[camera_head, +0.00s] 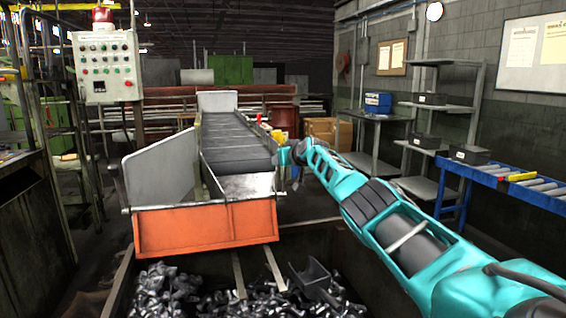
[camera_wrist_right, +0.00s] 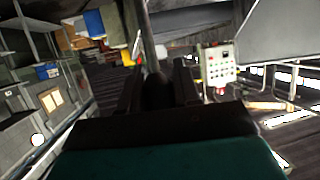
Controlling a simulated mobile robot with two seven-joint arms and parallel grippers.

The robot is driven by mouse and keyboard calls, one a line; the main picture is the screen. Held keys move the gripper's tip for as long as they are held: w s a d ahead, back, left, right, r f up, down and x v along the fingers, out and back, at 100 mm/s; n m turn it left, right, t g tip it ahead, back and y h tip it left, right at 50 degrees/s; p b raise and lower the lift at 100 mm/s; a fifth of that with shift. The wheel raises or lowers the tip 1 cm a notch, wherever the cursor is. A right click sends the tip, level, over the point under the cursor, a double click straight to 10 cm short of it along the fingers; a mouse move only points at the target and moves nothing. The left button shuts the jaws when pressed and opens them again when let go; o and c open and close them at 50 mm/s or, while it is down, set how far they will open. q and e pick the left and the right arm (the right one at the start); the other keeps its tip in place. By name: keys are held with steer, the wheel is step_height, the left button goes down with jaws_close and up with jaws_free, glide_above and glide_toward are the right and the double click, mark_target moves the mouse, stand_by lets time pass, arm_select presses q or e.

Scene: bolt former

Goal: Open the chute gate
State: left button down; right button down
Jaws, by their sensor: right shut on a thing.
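The chute (camera_head: 237,184) ends at the front in an orange gate panel (camera_head: 208,229), which stands across its mouth above a bin of metal parts. My right arm reaches in from the right to the chute's right side. My right gripper (camera_head: 284,163) is small and partly hidden there by its own wrist. In the right wrist view my right gripper (camera_wrist_right: 157,88) is shut on a dark bar, which lies between its fingers. The bar seems to run on upward as a grey post (camera_wrist_right: 147,40). Its link to the gate cannot be made out. My left gripper is not in view.
A conveyor (camera_head: 232,138) runs back from the chute. A control box (camera_head: 107,67) stands at the left. The parts bin (camera_head: 116,278) is in front, below the gate. Shelves (camera_head: 436,140) and a blue roller table (camera_head: 478,172) stand at the right.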

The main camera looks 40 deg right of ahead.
steer(key=shift+s+d, duration=0.1)
steer(key=c, duration=1)
jaws_free()
steer(key=shift+s, duration=0.1)
steer(key=shift+o, duration=0.7)
steer(key=shift+r, duration=0.1)
steer(key=shift+s+r+p, duration=0.2)
steer(key=shift+s+p, duration=0.25)
steer(key=shift+p, duration=0.05)
steer(key=shift+s+a+r+p, duration=0.2)
steer(key=shift+s+a+p, duration=0.3)
steer(key=shift+s, duration=0.15)
steer(key=b+v, duration=0.1)
steer(key=v, duration=0.9)
steer(key=shift+s, duration=0.1)
